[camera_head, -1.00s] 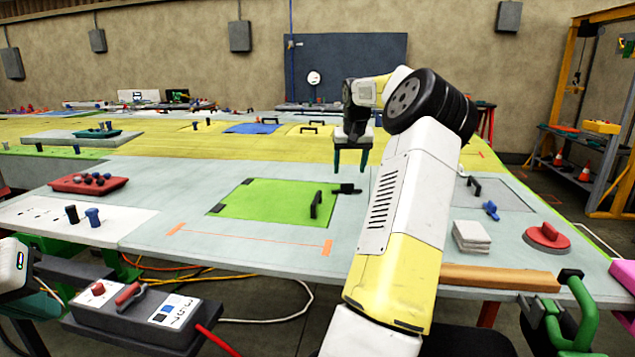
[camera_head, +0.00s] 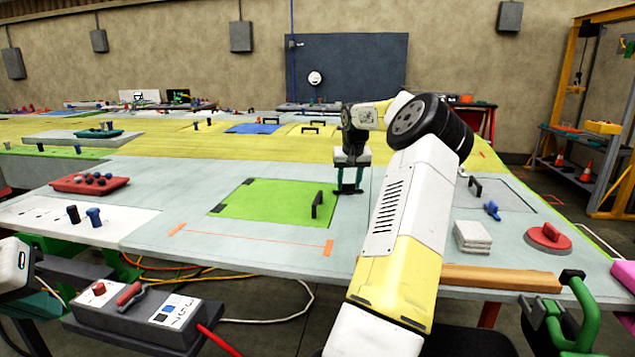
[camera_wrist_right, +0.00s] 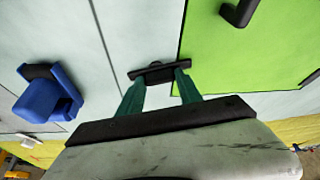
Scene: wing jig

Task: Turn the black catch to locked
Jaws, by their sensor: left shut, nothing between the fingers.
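The black catch (camera_wrist_right: 153,72) lies beside the edge of the green panel (camera_head: 262,204), and in the right wrist view one end reaches that edge. In the head view my right gripper mostly hides it. My right gripper (camera_head: 350,188) is low over the catch, pointing down. Its two teal fingers (camera_wrist_right: 160,84) are apart, with their tips at the catch, one toward each end. I cannot tell whether they touch it. My left gripper (camera_head: 34,268) is at the left edge of the head view, shut and empty, partly cut off.
A black handle (camera_head: 317,204) stands on the green panel, close left of my right gripper. A blue catch (camera_head: 492,210), white blocks (camera_head: 472,237) and a red disc (camera_head: 547,237) lie to the right. A red tray (camera_head: 90,184) stands at left.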

